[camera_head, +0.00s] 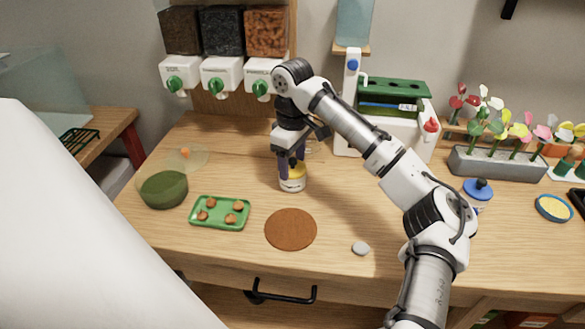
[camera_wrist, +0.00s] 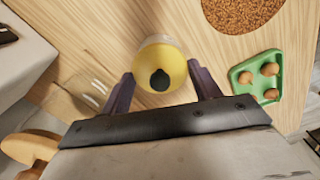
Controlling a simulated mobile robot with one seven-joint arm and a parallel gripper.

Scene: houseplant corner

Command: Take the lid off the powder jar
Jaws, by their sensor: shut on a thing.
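A small white jar (camera_head: 291,185) with a yellow lid (camera_head: 295,172) stands upright on the wooden bench. In the wrist view the round yellow lid (camera_wrist: 176,68) has a dark knob (camera_wrist: 160,80) on top, and a little of the white jar (camera_wrist: 157,40) shows past its edge. My gripper (camera_head: 291,163) reaches down from above, its purple fingers on either side of the lid; it is shut on the lid. The wrist view shows my gripper (camera_wrist: 162,82) with a finger at each side. The lid appears to sit on the jar; I cannot see any gap.
A round brown mat (camera_head: 290,229) lies just in front of the jar. A green tray (camera_head: 220,224) with several brown bulbs and a dark green bowl (camera_head: 164,190) are to the left. A grey stone (camera_head: 361,248) and a blue-lidded jar (camera_head: 478,190) are to the right.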

